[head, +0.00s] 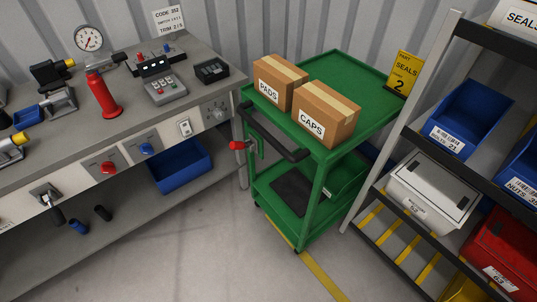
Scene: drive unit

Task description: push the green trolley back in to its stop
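The green trolley (368,92) stands between the workbench and the shelf rack, close to the corrugated back wall. Its dark push handle (272,135) faces the front left, with a red knob (237,145) on a green bracket beside it. Two cardboard boxes, PADS (279,83) and CAPS (325,114), sit on its top tray. A dark flat item (300,192) lies on its lower tray. I cannot make out a stop; the far side of the trolley is hidden. My gripper is not in this view.
The workbench (215,95) on the left carries a gauge, a red extinguisher-like canister (103,95) and several devices. The shelf rack (400,135) on the right holds bins and cases. A yellow line (322,275) runs on the floor. The floor (215,250) before the trolley is clear.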

